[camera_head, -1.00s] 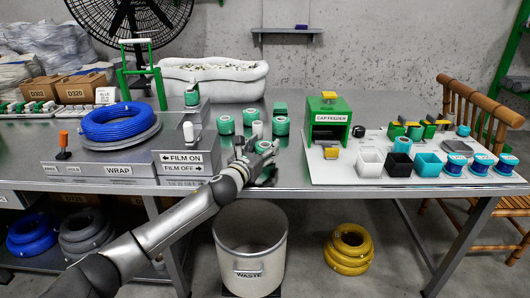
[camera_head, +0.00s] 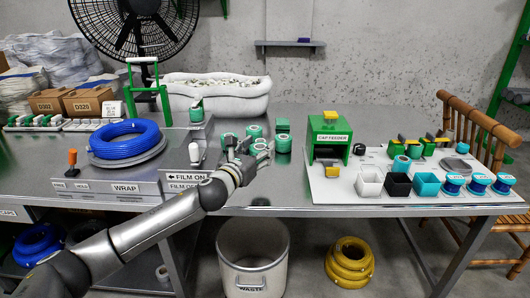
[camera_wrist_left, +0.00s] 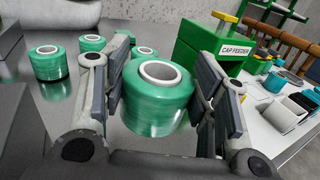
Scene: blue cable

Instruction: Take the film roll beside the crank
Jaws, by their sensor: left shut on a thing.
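My left gripper (camera_wrist_left: 160,105) is shut on a green film roll (camera_wrist_left: 158,100) with a white core. The roll stands upright between the two grey finger pads in the left wrist view. In the head view this gripper (camera_head: 247,157) is over the front part of the table, and its fingers partly hide the roll. The white crank handle (camera_head: 195,153) stands on the wrapping machine, left of the gripper. Other film rolls stand behind, one of them here (camera_head: 255,131) and one to the right (camera_head: 283,143). My right gripper is not in view.
The wrapping machine (camera_head: 120,187) carries a blue cable coil (camera_head: 125,139). A green cap feeder (camera_head: 329,135) stands on a white board with small bins to the right. A waste bin (camera_head: 252,255) is below the table edge. Table between rolls and feeder is fairly clear.

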